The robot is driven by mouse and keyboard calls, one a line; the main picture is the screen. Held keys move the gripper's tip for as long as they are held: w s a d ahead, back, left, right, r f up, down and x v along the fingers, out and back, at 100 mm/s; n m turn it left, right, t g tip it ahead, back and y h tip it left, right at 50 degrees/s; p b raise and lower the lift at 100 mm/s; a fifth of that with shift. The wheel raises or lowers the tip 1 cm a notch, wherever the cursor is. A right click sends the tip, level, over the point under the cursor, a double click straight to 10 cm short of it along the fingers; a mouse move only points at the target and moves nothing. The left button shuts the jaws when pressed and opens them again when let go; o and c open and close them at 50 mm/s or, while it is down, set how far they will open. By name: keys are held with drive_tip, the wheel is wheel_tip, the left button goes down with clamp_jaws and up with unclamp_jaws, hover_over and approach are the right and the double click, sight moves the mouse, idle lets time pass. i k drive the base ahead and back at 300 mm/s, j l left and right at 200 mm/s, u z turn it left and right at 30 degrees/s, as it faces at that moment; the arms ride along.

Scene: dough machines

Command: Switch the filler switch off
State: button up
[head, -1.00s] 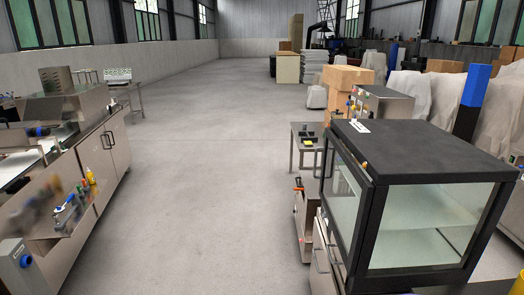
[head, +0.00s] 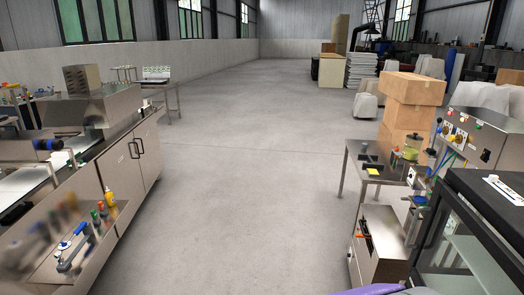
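A steel machine with a control box (head: 477,136) stands at the right, behind the black glass cabinet. Its sloped front carries several small coloured knobs and buttons, with blue hoses below. A clear greenish jar (head: 412,147) is beside it. This may be the filler, but I cannot make out which control is the filler switch or its position. My gripper is not in view. A purple shape shows at the bottom edge, and I cannot tell what it is.
The black glass cabinet (head: 485,212) fills the lower right. A small steel table (head: 352,153) and a low steel cabinet (head: 378,262) stand near the machine. A steel bench (head: 133,165) with a tool tray (head: 82,248) lines the left. The grey floor (head: 240,190) between is clear.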

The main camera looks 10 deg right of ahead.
sight(483, 156)
drive_tip(key=i+z, duration=0.3)
drive_tip(key=z, duration=0.2)
drive_tip(key=i+z, duration=0.3)
drive_tip(key=z, duration=0.15)
drive_tip(key=i+j+z, duration=0.2)
drive_tip(key=z, duration=0.3)
drive_tip(key=i+z, duration=0.35)
drive_tip(key=i+j+z, duration=0.1)
drive_tip(key=z, duration=0.25)
